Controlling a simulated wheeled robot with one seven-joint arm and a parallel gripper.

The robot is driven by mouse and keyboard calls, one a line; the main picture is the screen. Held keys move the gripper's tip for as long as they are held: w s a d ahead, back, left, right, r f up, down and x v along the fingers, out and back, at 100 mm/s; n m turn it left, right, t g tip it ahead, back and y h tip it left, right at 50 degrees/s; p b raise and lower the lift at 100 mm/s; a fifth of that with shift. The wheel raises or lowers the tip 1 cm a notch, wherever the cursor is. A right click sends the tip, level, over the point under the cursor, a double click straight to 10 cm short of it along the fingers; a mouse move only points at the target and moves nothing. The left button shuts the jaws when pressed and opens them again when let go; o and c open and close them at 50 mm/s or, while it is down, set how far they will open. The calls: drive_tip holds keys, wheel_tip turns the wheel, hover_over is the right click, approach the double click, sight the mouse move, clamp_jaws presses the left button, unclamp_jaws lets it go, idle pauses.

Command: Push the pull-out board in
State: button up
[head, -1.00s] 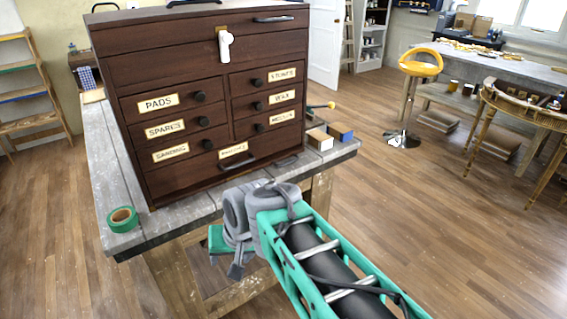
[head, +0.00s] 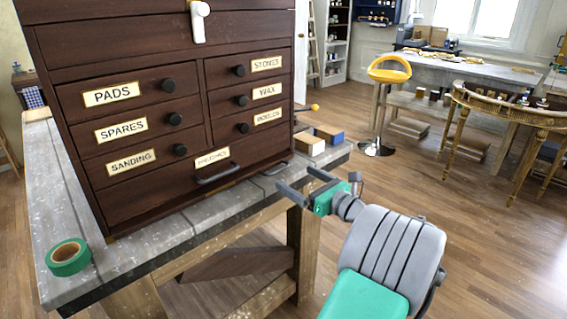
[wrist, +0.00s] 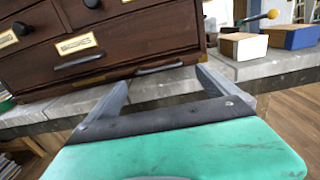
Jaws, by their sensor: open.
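The dark wooden chest (head: 150,215) stands on the grey workbench, with labelled drawers and round knobs. At its foot, a low dark handle (head: 277,168) shows at the right; I take it to be on the pull-out board. In the wrist view this handle (wrist: 158,69) lies just beyond my fingertips, under the bottom drawer. How far the board sticks out, I cannot tell. My gripper (head: 304,183) is open and empty, in front of the bench edge at the chest's lower right. In the wrist view, its two fingers (wrist: 163,80) point at the chest's foot, apart from the handle.
The grey workbench (head: 60,200) carries green tape (head: 68,257) at its front left corner. A tan-topped block (head: 309,145) and a blue block (head: 329,134) lie right of the chest. A yellow stool (head: 389,70) and a gilt console (head: 510,108) stand farther right. Open floor lies between.

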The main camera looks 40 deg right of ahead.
sight(280, 170)
drive_tip(key=w+p, duration=0.2)
drive_tip(key=w, duration=0.1)
drive_tip(key=w+p, duration=0.1)
drive_tip(key=w, duration=0.1)
drive_tip(key=shift+w+a+f, duration=0.1)
drive_tip(key=shift+w+a, duration=0.15)
drive_tip(key=shift+a, duration=0.15)
drive_tip(key=shift+w+d, duration=0.1)
drive_tip(key=shift+w, duration=0.4)
drive_tip(key=shift+c, duration=0.4)
